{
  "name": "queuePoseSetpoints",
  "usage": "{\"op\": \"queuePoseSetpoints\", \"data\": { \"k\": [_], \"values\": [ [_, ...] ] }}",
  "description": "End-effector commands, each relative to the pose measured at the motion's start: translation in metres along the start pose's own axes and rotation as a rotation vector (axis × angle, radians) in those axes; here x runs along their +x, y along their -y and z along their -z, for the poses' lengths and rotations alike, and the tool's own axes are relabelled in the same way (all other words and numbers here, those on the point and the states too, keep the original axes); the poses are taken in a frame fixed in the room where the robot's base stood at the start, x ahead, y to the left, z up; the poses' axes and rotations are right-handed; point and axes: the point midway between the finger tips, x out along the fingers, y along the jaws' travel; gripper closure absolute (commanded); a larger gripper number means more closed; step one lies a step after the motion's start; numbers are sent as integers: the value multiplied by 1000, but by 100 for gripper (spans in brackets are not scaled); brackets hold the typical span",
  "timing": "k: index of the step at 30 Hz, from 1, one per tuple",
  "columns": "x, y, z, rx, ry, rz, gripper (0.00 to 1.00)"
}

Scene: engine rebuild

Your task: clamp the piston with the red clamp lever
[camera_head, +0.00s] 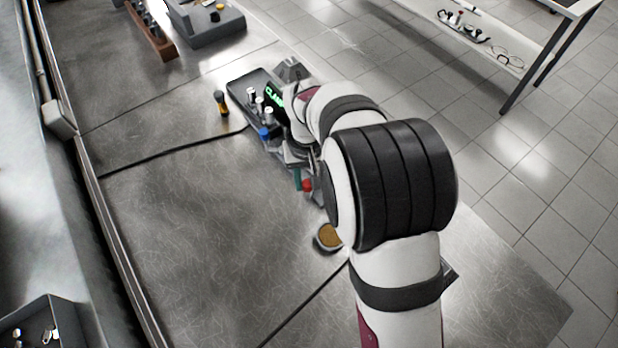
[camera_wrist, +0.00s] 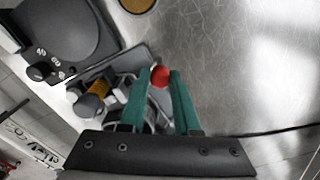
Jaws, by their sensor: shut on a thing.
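My gripper (camera_wrist: 163,73) has two teal fingers with the red ball knob (camera_wrist: 161,77) of the clamp lever between their tips. The fingers are shut on the knob. In the head view the knob (camera_head: 307,186) shows beside a teal finger (camera_head: 297,178), just left of my arm. Below the knob in the wrist view, a grey round metal part (camera_wrist: 152,112) shows between the fingers; I cannot tell whether it is the piston. The rest of the clamp is mostly hidden by my gripper and arm.
A dark station with a green-lit display (camera_head: 274,95) and several small parts stands beyond my gripper. A black-and-amber bottle (camera_head: 220,102) stands left of it. A round amber-topped dish (camera_head: 328,236) sits nearer.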

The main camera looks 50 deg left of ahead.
Motion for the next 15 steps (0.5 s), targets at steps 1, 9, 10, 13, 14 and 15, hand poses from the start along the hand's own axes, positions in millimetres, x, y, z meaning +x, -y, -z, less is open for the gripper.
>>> {"op": "queuePoseSetpoints", "data": {
  "k": [1,9,10,13,14,15],
  "values": [
    [0,1,1,29,-1,0,100],
    [-1,9,7,274,-1,0,100],
    [0,10,8,303,-1,0,100],
    [0,13,11,397,-2,0,100],
    [0,14,12,426,-2,0,100],
    [0,15,13,464,-1,0,100]
  ]
}}
